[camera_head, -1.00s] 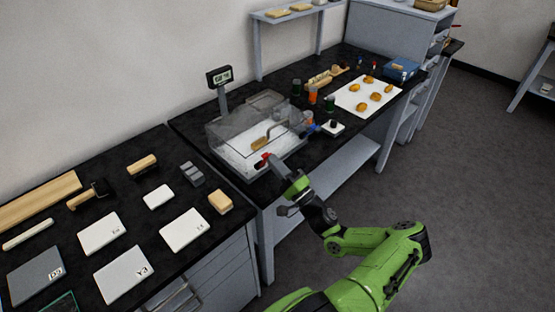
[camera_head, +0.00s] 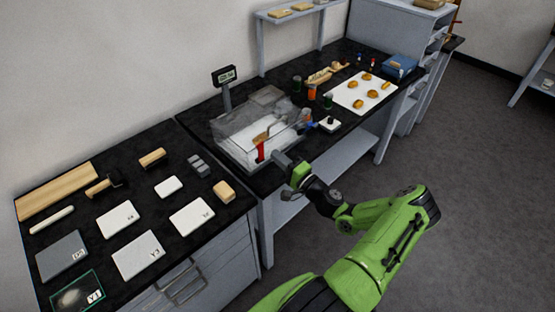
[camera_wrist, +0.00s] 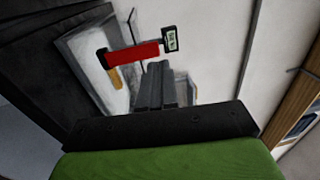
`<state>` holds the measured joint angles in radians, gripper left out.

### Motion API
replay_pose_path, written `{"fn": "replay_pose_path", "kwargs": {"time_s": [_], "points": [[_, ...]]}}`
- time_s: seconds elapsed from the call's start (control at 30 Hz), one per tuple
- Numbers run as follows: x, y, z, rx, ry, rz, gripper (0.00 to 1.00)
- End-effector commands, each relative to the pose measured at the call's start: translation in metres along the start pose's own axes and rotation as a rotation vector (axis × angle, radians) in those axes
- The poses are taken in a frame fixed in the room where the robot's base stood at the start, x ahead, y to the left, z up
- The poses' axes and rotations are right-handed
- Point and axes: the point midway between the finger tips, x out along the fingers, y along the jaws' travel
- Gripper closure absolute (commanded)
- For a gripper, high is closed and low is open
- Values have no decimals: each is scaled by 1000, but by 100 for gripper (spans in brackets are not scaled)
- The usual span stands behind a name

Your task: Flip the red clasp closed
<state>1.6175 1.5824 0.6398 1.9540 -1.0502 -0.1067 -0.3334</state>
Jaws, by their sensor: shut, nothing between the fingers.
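The red clasp (camera_head: 260,152) stands upright at the front of the clear-walled box (camera_head: 232,158) on the black bench. In the wrist view the clasp (camera_wrist: 133,53) is a red bar lying across the picture just beyond my fingertips. My gripper (camera_head: 277,157) is at the front right of the box, just right of the clasp. In the wrist view my gripper (camera_wrist: 157,68) has its dark fingers together with nothing between them. The fingertips are very near the clasp; I cannot tell whether they touch it.
A display on a post (camera_head: 225,77) stands behind the box. The left bench holds white cards and wooden blocks.

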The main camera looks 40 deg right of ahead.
Motion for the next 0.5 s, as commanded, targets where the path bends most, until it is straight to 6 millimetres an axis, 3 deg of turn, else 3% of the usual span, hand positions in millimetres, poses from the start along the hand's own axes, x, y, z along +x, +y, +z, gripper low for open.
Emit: {"fn": "replay_pose_path", "kwargs": {"time_s": [0.5], "points": [[-87,-10,-1,0,2,0,100]]}}
